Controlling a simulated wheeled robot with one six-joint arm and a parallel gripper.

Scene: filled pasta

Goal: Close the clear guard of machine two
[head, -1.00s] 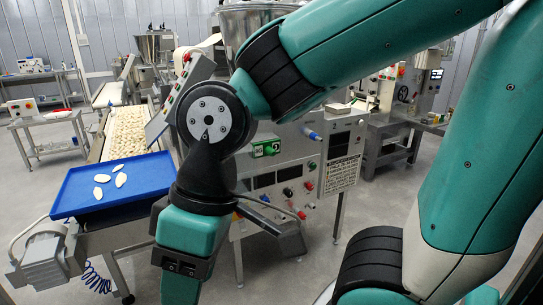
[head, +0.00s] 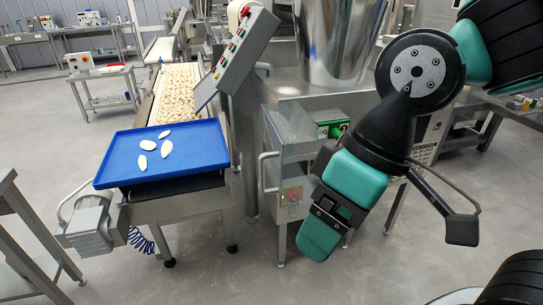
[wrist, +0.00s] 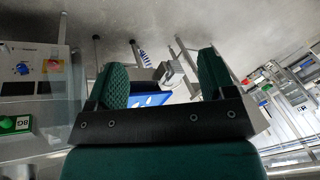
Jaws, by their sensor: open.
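The machine with the green tag (head: 333,129) stands right of centre in the head view. A clear panel (head: 274,150) with a pale bar handle (head: 264,172) is at its left front, apparently the guard. It seems to stand out from the machine front, but its exact angle is hard to tell. My gripper (head: 319,238) hangs in front of the machine, right of the handle, and hides part of the front. In the wrist view my gripper (wrist: 163,82) has its two green fingers wide apart with nothing held. A green tag (wrist: 15,125) shows at the left there.
A blue tray (head: 190,160) with several pale pieces sits at the end of the pasta conveyor (head: 172,95), left of the machine. A control box (head: 237,55) leans above. A steel table (head: 25,240) edges in at lower left. Grey floor (head: 205,285) is clear in front.

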